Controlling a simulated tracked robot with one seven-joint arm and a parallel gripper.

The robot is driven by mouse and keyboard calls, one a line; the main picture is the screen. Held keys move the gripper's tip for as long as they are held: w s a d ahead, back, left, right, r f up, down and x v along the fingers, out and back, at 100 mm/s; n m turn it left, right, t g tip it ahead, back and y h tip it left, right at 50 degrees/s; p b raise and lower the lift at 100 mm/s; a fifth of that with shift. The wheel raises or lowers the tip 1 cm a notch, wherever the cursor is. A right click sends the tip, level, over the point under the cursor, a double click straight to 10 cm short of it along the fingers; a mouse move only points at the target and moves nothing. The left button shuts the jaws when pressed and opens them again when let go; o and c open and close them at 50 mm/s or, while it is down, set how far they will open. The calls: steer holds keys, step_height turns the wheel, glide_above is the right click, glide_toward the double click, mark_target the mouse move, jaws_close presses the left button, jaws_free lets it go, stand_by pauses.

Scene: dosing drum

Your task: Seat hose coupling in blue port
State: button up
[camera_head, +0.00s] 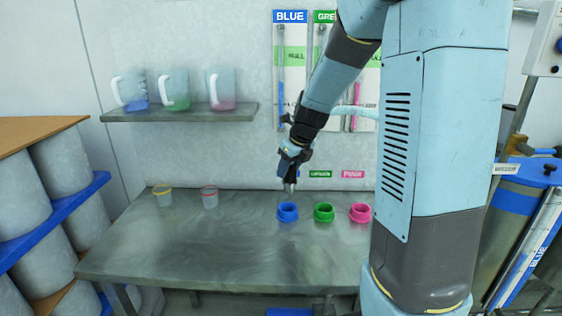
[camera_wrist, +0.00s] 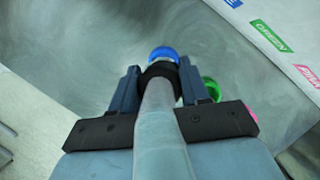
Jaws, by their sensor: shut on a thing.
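My gripper (camera_head: 290,180) points down just above the blue port (camera_head: 287,212) on the metal bench. It is shut on the hose coupling (camera_head: 289,187), a small metal end hanging below the fingers and apart from the port. In the wrist view my gripper (camera_wrist: 168,84) has its two fingers on either side of the coupling's black collar (camera_wrist: 160,70), with a pale hose (camera_wrist: 160,130) running back toward the camera. The blue port (camera_wrist: 163,53) shows just beyond the collar, partly hidden by it.
A green port (camera_head: 324,212) and a pink port (camera_head: 360,212) stand right of the blue one. Two small cups, one yellow-rimmed (camera_head: 163,196) and one pink-rimmed (camera_head: 209,197), stand left. A shelf (camera_head: 180,114) holds three jugs. The bench front (camera_head: 220,250) is clear.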

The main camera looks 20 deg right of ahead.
mark_target(288, 191)
steer(key=shift+w, duration=0.15)
steer(key=shift+a+f, duration=0.15)
steer(key=shift+f, duration=2.25)
steer(key=shift+f, duration=0.3)
steer(key=shift+f, duration=0.3)
steer(key=shift+f, duration=0.3)
steer(key=shift+f, duration=0.75)
steer(key=shift+f, duration=0.3)
